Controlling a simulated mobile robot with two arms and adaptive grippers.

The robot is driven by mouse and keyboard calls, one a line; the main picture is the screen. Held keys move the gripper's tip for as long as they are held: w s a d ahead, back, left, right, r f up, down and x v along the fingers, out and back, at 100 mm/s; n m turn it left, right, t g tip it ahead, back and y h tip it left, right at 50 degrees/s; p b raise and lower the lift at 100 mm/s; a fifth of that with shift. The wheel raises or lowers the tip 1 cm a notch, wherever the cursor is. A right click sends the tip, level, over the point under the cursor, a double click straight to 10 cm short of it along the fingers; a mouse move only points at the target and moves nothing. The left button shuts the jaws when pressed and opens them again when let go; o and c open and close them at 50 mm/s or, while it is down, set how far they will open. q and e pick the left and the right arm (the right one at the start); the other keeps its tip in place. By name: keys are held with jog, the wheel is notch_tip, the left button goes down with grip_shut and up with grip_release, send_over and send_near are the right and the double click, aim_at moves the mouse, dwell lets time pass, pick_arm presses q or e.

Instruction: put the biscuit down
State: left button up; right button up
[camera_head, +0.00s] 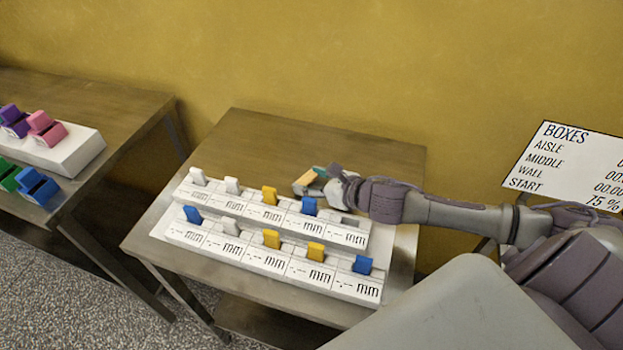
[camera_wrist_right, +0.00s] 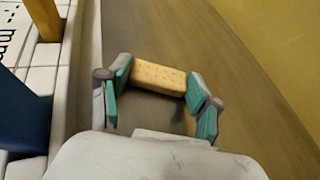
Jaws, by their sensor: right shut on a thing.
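The biscuit (camera_wrist_right: 158,78) is a pale tan block with small holes. It lies between the two teal fingertips of my right gripper (camera_wrist_right: 160,88) in the right wrist view. In the head view the biscuit (camera_head: 304,179) shows as a small tan patch at the tip of my right gripper (camera_head: 312,181), just behind the back row of white blocks. The gripper is shut on it. Bare brown table top (camera_head: 290,135) lies behind and below the biscuit; a dark shadow shows there, and whether they touch is hard to tell. My left gripper is not in view.
Two rows of white blocks marked "mm" (camera_head: 245,247) with blue, white and yellow tabs stand on the table's front part. The back strip of the table is clear. A second table (camera_head: 110,100) with coloured clips is at left. A BOXES sign (camera_head: 570,165) is at right.

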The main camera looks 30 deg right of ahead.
jog(key=shift+f, duration=0.1)
jog(key=o, duration=0.9)
jog(key=shift+c, duration=0.2)
